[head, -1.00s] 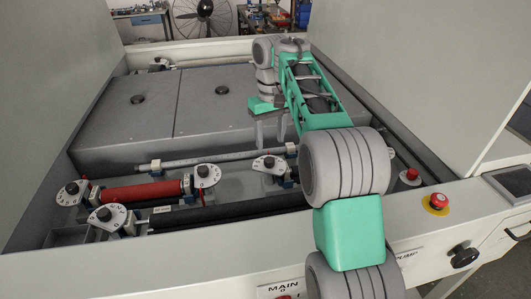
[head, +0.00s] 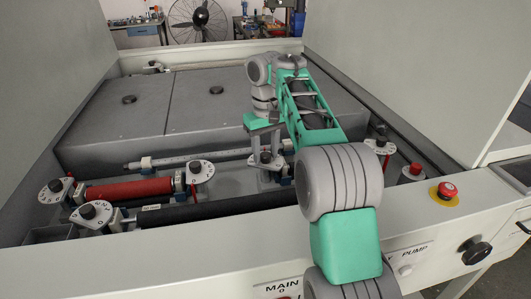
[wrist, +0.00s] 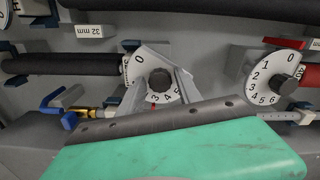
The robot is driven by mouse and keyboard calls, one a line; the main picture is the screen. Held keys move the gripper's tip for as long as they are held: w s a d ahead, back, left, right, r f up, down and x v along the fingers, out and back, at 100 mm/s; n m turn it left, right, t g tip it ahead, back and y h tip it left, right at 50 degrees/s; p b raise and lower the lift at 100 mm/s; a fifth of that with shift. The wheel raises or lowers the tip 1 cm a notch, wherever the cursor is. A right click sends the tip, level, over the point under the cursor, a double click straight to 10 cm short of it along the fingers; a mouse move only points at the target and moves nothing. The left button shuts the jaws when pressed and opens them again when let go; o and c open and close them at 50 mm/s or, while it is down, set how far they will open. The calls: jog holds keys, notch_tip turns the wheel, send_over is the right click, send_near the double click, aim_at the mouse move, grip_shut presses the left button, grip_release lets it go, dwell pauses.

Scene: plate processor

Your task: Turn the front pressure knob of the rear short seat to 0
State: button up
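The dial knob (head: 266,162) at the middle of the front roller area has a white numbered disc and a dark grip. In the wrist view the dark grip (wrist: 160,79) stands between my fingers, with 0 at the disc's top and 3 and 4 near a red mark at its lower edge. My gripper (head: 264,152) points down over this knob, one finger on each side. In the wrist view my gripper (wrist: 161,73) looks open, with small gaps beside the grip. My fingers hide part of the disc.
Another white dial (wrist: 268,80) is at the right in the wrist view. A red roller (head: 130,190) and several dials lie left in the head view. A red emergency button (head: 447,189) is on the front panel. A grey cover (head: 150,120) lies behind.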

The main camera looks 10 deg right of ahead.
grip_shut()
jog(key=shift+n, duration=0.4)
jog(key=n, duration=0.4)
jog(key=shift+n, duration=0.3)
jog(key=n+p, duration=0.1)
jog(key=n, duration=0.4)
jog(key=n+p, duration=0.1)
jog(key=n, duration=0.5)
jog(key=shift+n, duration=0.3)
jog(key=n+p, duration=0.1)
jog(key=n, duration=0.5)
jog(key=shift+n+p, duration=0.3)
jog(key=shift+n, duration=0.1)
